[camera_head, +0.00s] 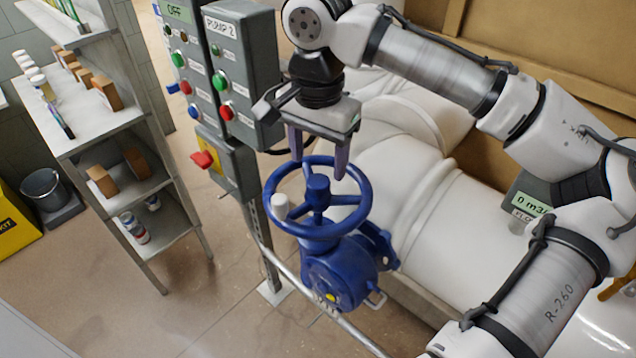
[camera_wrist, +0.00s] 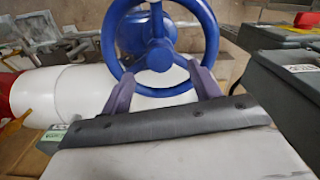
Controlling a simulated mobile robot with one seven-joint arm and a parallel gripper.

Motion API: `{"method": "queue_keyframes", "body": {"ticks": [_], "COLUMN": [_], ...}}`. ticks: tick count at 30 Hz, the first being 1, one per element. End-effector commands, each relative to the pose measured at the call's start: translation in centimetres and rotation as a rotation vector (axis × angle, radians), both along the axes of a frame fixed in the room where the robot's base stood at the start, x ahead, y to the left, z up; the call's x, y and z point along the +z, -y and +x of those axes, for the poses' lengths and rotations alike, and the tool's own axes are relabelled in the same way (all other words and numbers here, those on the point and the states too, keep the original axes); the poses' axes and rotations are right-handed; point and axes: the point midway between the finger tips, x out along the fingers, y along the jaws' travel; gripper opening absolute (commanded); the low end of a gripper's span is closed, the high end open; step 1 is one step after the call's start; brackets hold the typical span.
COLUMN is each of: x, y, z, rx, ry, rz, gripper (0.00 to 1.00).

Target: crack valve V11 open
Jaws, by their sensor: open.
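A blue valve (camera_head: 342,270) with a blue handwheel (camera_head: 318,232) stands in the middle of the head view, in front of a white pipe. A tag on its body is too small to read surely. My gripper (camera_head: 318,162) points down over the far side of the wheel rim, its two purple fingers spread apart. In the wrist view the handwheel (camera_wrist: 160,52) lies beyond my gripper (camera_wrist: 165,88), whose fingers reach toward the near part of the rim. I cannot tell whether the fingertips touch the rim. Nothing is held between them.
Grey control boxes, one labelled PUMP 2 (camera_head: 243,70), stand close left of my gripper, with a red-handled switch box (camera_head: 222,165) below. A metal shelf (camera_head: 110,125) with bottles and boxes is at left. A handrail (camera_head: 330,310) runs below the valve. The white pipe (camera_head: 450,215) fills the right.

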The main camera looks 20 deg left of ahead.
Motion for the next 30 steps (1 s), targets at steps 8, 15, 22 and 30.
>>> {"method": "queue_keyframes", "body": {"ticks": [8, 15, 22, 30], "x": [-2.4, -4.3, -6.1, -7.0], "y": [0.0, 0.0, 0.0, 0.0], "z": [0.0, 0.0, 0.0, 0.0], "rx": [0.002, 0.002, 0.003, 0.002], "ry": [-0.001, 0.0, -0.001, -0.004], "rz": [-0.001, 0.0, 0.0, -0.002], "gripper": [0.62, 0.62, 0.62, 0.62]}}
